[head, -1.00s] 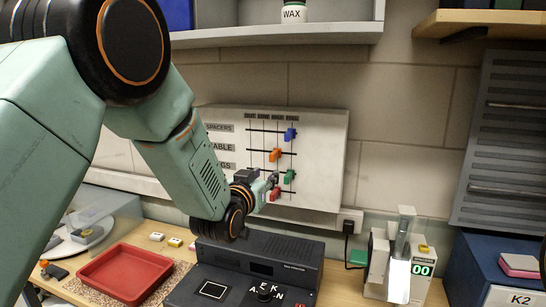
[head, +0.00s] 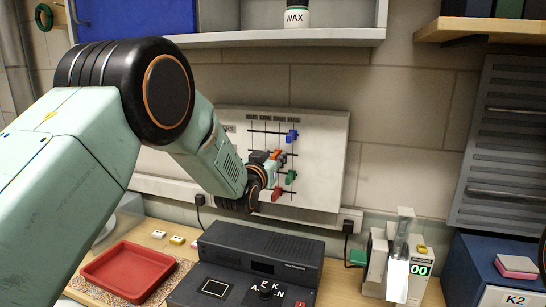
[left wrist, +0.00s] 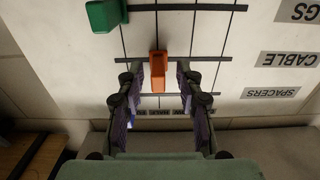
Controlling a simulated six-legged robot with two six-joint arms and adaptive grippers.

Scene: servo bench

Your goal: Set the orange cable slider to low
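The orange cable slider (left wrist: 158,70) sits on the middle rail in the left wrist view, which shows the board upside down beside the CABLE label (left wrist: 289,60). My left gripper (left wrist: 157,75) is open, with one finger on each side of the slider and visible gaps. In the head view the left gripper (head: 276,160) is at the board (head: 325,150) and partly hides the orange slider (head: 277,153). My right gripper is not in view.
A blue slider (head: 292,136) is on the rail above, and green (head: 290,177) and red (head: 277,195) sliders are below, close to my gripper. A red tray (head: 128,275) and a dark device (head: 260,262) are on the bench. A shelf (head: 290,38) hangs above the board.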

